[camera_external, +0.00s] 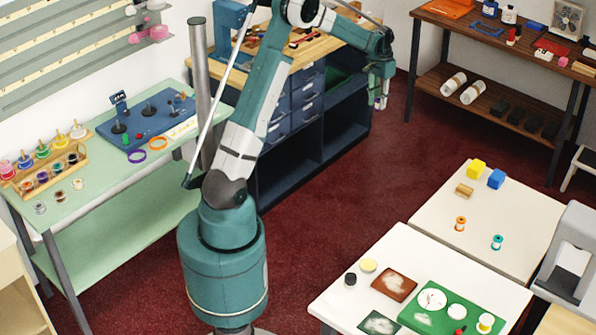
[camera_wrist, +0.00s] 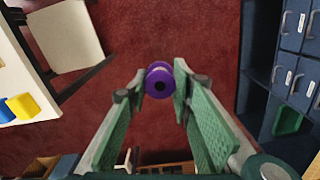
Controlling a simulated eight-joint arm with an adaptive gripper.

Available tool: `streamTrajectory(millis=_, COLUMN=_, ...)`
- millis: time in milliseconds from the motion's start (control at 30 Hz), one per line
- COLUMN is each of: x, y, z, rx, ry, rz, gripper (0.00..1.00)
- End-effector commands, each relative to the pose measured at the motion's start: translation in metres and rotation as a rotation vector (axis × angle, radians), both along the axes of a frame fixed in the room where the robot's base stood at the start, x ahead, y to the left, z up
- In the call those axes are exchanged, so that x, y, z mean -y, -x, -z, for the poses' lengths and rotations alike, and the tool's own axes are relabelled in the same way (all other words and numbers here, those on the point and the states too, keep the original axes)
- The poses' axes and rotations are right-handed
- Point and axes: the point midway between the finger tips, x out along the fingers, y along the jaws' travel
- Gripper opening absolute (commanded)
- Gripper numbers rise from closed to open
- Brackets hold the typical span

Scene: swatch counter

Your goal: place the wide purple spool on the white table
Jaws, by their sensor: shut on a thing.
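A purple spool (camera_wrist: 160,80) shows end-on between the fingertips in the wrist view, with dark red floor below it. My gripper (camera_wrist: 159,84) is shut on it. In the external view my gripper (camera_external: 380,92) hangs high at the upper right of the arm, in front of the dark blue shelf unit, and the spool (camera_external: 378,103) shows small at its tips. Two pale, whitish tables stand at the lower right: a farther one (camera_external: 510,215) and a nearer one (camera_external: 340,300). Both are well away from the gripper. A pale table corner (camera_wrist: 18,75) shows in the wrist view.
The farther table holds yellow (camera_external: 476,169) and blue (camera_external: 496,179) blocks, a wooden piece, orange (camera_external: 460,223) and teal (camera_external: 497,242) spools. The nearer one holds a green board (camera_external: 428,318) and other items. A drawer unit (camera_wrist: 298,75) stands close at right in the wrist view.

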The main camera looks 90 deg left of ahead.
Motion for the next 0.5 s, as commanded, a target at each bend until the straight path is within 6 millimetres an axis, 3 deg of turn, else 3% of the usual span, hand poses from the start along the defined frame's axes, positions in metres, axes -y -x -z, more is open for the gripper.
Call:
streamTrajectory(millis=100, x=0.031, y=-0.025, z=0.004, rx=0.0, ry=0.0, rz=0.031, gripper=0.14)
streamTrajectory(millis=500, x=0.135, y=-0.092, z=0.016, rx=0.0, ry=0.0, rz=0.123, gripper=0.14)
